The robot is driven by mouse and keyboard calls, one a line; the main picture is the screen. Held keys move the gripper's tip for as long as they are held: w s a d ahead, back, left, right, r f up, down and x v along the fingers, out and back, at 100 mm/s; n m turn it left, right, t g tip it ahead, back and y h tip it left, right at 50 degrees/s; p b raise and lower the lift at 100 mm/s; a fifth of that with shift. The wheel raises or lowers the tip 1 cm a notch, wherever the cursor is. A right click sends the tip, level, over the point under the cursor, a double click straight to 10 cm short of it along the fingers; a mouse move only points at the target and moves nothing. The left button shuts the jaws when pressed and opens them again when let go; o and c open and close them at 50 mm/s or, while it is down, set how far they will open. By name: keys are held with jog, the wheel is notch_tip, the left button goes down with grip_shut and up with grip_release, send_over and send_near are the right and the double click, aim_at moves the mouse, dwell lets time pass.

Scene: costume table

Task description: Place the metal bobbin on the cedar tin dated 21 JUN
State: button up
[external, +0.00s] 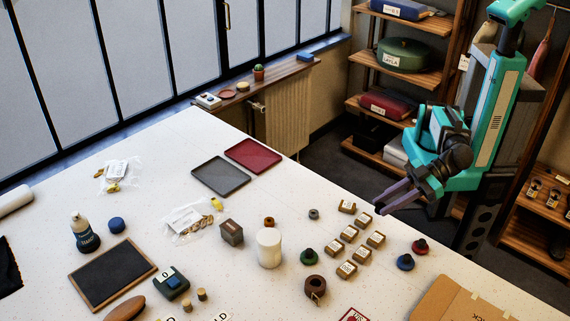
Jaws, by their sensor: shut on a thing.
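Several small wooden tins with pale labels, one of them at the row's far end (347,206), stand in a loose group on the right of the table; their dates are too small to read, so I cannot tell which is 21 JUN. A small grey ring-shaped piece (314,213), metallic-looking, stands on the table left of the tins; I cannot tell if it is the metal bobbin. My gripper (379,209) is above the table's right side, beyond the tins and pointing down-left. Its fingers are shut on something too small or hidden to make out.
A white cylinder (269,248), a dark box (232,232) and an orange-brown ring (269,222) stand left of the tins. Green (308,257), blue (405,262) and red (419,247) spools flank them. A brown roll (315,286) and cardboard (460,300) lie nearer.

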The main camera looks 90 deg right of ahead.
jog(key=shift+w+d+f+n+g+y, duration=0.45)
jog(key=shift+w+f+n+g+y, duration=0.65)
jog(key=shift+w+n+y, duration=1.45)
jog(key=shift+w+d+f+n+g+y, duration=0.4)
jog(key=shift+w+f+n+g+y, duration=0.8)
jog(key=shift+w, duration=2.5)
jog(key=w+d+r+n+g+y+p, duration=0.1)
jog(key=w+d+r+n+g, duration=0.2)
jog(key=w+d+r, duration=0.45)
jog(key=w+d+r+n+g+y, duration=0.1)
jog(key=w+d+r+n+g, duration=0.35)
jog(key=w, duration=0.55)
notch_tip(320, 180, down, 11)
jog(key=m, duration=0.1)
jog(key=shift+w+a+t, duration=0.1)
jog(key=shift+t, duration=0.15)
